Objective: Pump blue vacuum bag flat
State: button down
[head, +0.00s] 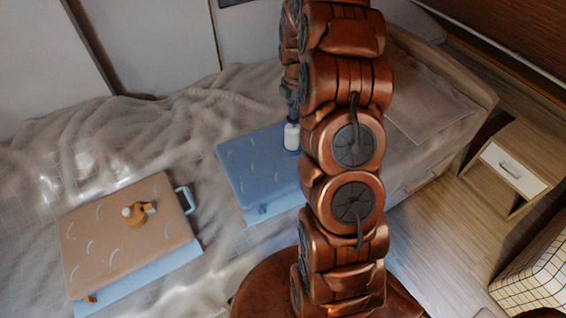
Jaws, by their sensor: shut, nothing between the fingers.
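The blue vacuum bag (250,165) lies on the bed as a thick, puffy block with pale curved marks. My arm covers its right part. A pump with a white body (291,138) stands upright on the bag, close beside my arm. My gripper (292,107) points down just above the pump; it is small, dark and partly hidden by my arm. It is shut with nothing held. I cannot tell whether the fingertips touch the pump's top. A small blue cap (262,210) sits at the bag's near edge.
A tan bag (105,250) with a brown pump (138,213) and a pale blue handle (186,199) lies to the left. The bed's sheet (215,240) is rumpled. A nightstand (514,165) stands at the right, with a checked box-like thing (530,285) nearer.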

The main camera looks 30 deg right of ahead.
jog(key=shift+f+b, duration=0.55)
jog(key=shift+f, duration=1.05)
jog(key=shift+r, duration=0.1)
jog(key=shift+r+p, duration=0.4)
jog(key=shift+r, duration=2.45)
jog(key=shift+r+p, duration=0.55)
jog(key=shift+r, duration=2.45)
